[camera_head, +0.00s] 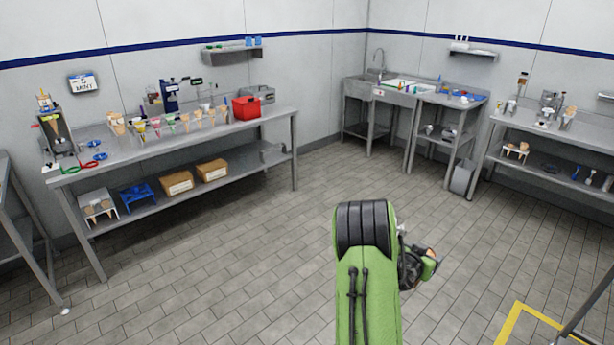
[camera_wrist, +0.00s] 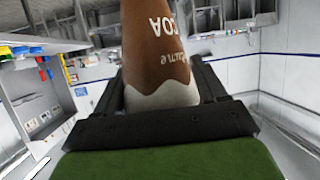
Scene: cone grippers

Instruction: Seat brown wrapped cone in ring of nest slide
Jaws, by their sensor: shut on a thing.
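A brown wrapped cone (camera_wrist: 158,50) with white lettering and a wavy white band fills the middle of the wrist view. My gripper (camera_wrist: 160,98) is shut on it, with one dark finger on each side. In the head view my gripper (camera_head: 428,262) is at the right of my green arm, mostly hidden behind it, above open floor and away from the tables. The cone is too small and covered there to make out well. I cannot pick out the nest slide or its ring for sure in either view.
A long steel table (camera_head: 215,132) at the left carries several cones in holders and a red bin (camera_head: 246,107). Cardboard boxes (camera_head: 176,184) sit on its lower shelf. A sink (camera_head: 385,88) and another table (camera_head: 560,128) stand at the back and right. The tiled floor between is clear.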

